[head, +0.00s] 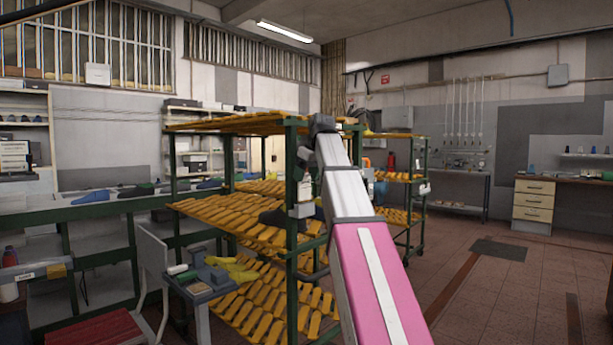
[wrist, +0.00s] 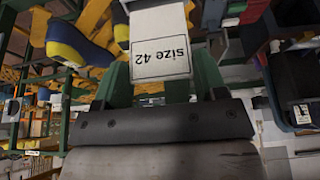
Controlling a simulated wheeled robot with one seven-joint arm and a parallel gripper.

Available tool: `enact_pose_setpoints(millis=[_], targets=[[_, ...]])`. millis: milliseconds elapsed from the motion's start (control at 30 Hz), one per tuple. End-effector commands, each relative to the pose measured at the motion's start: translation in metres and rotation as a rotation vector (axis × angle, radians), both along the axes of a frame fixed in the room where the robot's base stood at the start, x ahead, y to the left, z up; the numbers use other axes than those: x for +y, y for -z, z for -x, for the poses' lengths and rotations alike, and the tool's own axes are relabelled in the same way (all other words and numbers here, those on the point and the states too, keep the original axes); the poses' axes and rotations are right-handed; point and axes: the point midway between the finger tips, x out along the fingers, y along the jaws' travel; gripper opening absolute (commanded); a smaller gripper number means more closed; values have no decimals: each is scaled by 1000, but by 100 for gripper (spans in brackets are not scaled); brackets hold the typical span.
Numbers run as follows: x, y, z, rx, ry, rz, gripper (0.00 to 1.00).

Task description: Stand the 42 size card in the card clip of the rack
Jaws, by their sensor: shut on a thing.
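The size 42 card (wrist: 161,42) is a white card printed "size 42", held in front of the wrist camera. My gripper (wrist: 161,72) is shut on it, with a green finger on each side. I cannot tell for sure whether the block is the card clip. The card appears apart from it.
The rack has yellow slatted shelves with a dark last (head: 275,216). A small table (head: 208,283) with lasts stands left of the rack. Open floor (head: 490,290) lies right.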

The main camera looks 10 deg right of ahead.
Motion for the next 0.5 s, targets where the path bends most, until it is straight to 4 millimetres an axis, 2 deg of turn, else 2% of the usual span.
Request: enact_pose_setpoints(millis=[500], targets=[[0,11,0,0,0,0,42]])
